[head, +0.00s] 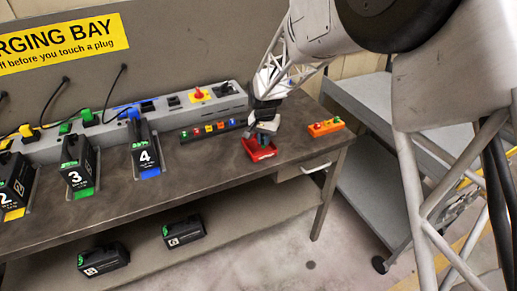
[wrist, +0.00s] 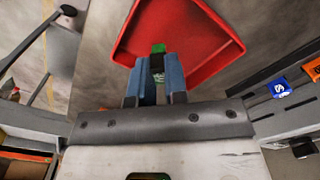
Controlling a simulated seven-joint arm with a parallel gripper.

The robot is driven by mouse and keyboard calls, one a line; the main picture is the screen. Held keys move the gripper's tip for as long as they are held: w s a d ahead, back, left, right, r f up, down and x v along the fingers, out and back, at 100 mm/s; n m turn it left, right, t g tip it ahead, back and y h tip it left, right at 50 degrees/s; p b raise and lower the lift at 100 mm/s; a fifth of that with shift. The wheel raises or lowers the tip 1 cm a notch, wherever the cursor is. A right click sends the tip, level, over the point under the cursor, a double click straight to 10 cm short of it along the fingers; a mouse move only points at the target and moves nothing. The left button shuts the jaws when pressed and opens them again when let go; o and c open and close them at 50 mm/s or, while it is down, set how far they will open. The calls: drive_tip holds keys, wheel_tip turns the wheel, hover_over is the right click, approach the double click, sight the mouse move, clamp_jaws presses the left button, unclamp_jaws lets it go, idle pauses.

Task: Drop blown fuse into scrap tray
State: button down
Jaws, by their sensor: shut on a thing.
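The red scrap tray (head: 258,155) sits on the bench near its right end. It fills the upper middle of the wrist view (wrist: 190,55). My gripper (head: 266,133) is over the tray, pointing down. In the wrist view my gripper (wrist: 157,72) has its two blue fingers closed on a small fuse (wrist: 158,49) with a green end. I cannot tell the exact height above the tray floor.
A black strip (head: 193,138) with several coloured fuses lies left of the tray. An orange holder (head: 325,128) with coloured pieces lies right of it. The charging console (head: 225,105) runs along the back. Battery packs (head: 145,150) stand in front at left.

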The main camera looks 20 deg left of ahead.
drive_tip(key=c, duration=1.1)
unclamp_jaws()
drive_tip(key=shift+o, duration=0.2)
drive_tip(key=shift+r, duration=3.95)
